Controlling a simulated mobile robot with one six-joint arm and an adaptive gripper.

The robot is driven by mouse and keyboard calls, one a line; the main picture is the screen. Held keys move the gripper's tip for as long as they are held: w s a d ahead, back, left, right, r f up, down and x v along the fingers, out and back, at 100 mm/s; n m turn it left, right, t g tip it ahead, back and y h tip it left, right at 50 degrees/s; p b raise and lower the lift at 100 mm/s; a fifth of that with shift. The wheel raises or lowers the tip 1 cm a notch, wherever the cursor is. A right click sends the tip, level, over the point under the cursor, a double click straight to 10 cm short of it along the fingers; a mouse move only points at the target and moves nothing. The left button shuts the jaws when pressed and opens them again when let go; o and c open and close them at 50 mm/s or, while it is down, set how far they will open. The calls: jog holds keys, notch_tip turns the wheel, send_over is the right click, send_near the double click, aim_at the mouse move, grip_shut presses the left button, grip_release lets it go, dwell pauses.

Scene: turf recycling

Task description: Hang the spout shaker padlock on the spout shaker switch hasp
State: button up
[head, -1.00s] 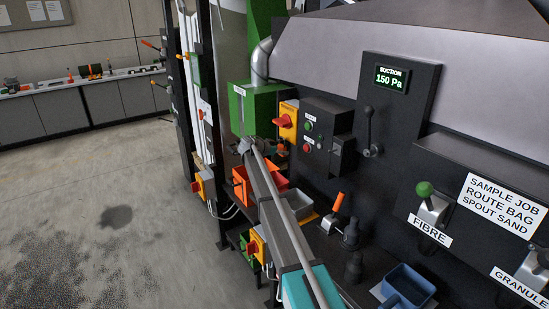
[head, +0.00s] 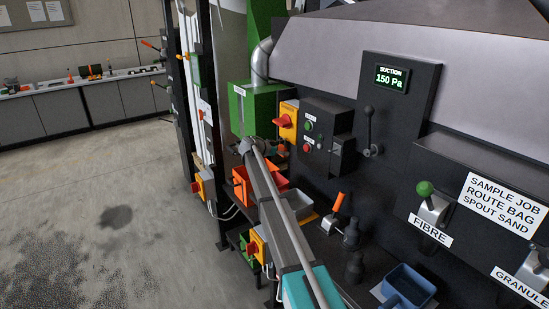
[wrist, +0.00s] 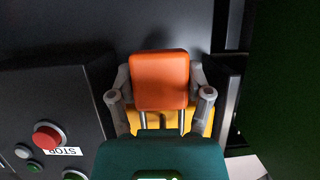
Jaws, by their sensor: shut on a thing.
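An orange padlock (wrist: 160,75) is in the wrist view, its block body between the two grey fingers of my gripper (wrist: 160,95). My gripper is shut on it. Two metal bars, apparently its shackle, run down from the body. The yellow plate of the spout shaker switch (wrist: 148,120) lies behind the padlock, partly covered by it and by my teal gripper housing. In the head view the yellow switch with its red handle (head: 287,117) is beside the green box, and my arm ends just below and left of it. The hasp cannot be made out, nor whether the shackle touches it.
The dark start/stop box (head: 324,135) is right of the switch; its red stop button (wrist: 47,135) shows close by in the wrist view. The green box (head: 252,108) is at the left. Orange bins (head: 242,187) and an orange-handled lever (head: 338,203) lie below.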

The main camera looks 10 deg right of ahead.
jog(key=shift+f, duration=0.15)
dwell(0.3)
jog(key=o, duration=1.2)
jog(key=shift+a+r, duration=0.1)
jog(key=shift+r, duration=0.2)
jog(key=shift+s+a+r+p, duration=0.1)
jog(key=shift+a+r+p, duration=0.15)
jog(key=shift+p, duration=0.15)
jog(key=s+a, duration=0.3)
jog(key=a, duration=0.6)
jog(key=s, duration=0.1)
jog(key=s+d+r+p, duration=0.1)
jog(key=s, duration=0.1)
jog(key=s+d+r+p, duration=0.1)
jog(key=s, duration=0.1)
jog(key=shift+d, duration=0.1)
